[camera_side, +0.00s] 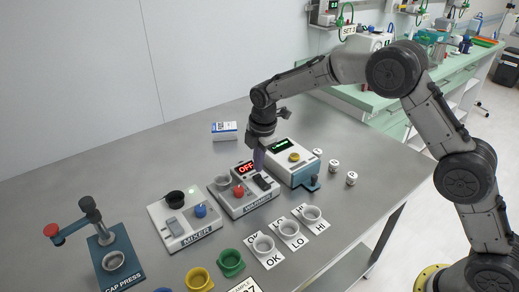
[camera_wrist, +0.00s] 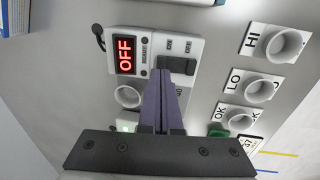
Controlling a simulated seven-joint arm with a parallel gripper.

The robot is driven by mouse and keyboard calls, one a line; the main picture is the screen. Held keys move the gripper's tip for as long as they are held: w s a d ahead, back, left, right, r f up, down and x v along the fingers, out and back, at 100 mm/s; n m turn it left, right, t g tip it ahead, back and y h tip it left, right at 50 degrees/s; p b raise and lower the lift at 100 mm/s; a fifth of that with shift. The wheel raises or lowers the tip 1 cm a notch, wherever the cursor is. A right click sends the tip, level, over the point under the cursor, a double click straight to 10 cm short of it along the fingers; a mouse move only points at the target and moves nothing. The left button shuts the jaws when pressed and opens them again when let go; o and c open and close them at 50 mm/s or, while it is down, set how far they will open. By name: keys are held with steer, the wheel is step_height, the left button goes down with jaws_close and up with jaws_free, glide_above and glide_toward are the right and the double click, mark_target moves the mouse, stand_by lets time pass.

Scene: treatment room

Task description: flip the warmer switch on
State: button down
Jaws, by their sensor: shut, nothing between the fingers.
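The warmer (camera_side: 246,203) is a white box labelled WARMER on the grey table, with a red lit display (camera_side: 246,167) reading OFF. It has a red knob (camera_side: 238,190), a round cup (camera_side: 222,182) and a black rocker switch (camera_side: 262,182). In the wrist view the switch (camera_wrist: 178,65) sits beside small ON and OFF markings, and the display (camera_wrist: 125,55) also reads OFF. My gripper (camera_side: 259,166) points down over the warmer, its purple fingers (camera_wrist: 166,72) shut and empty. The fingertips appear close to the switch's edge; I cannot tell if they touch. The fingers hide part of the panel.
A box with a green display (camera_side: 282,145) stands close right of the warmer. The mixer (camera_side: 186,222) stands to its left, the cap press (camera_side: 116,262) further left. Cups on OK, LO and HI cards (camera_side: 289,230) are in front. A small blue-white box (camera_side: 224,131) lies behind.

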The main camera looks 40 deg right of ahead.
mark_target(256, 175)
steer(key=shift+w+f, duration=0.15)
steer(key=shift+f, duration=1)
steer(key=shift+w+f, duration=0.2)
steer(key=shift+f, duration=0.1)
steer(key=shift+s, duration=0.15)
steer(key=shift+s+r, duration=0.35)
steer(key=shift+s, duration=0.3)
step_height(256, 175, up, 14)
steer(key=w, duration=0.2)
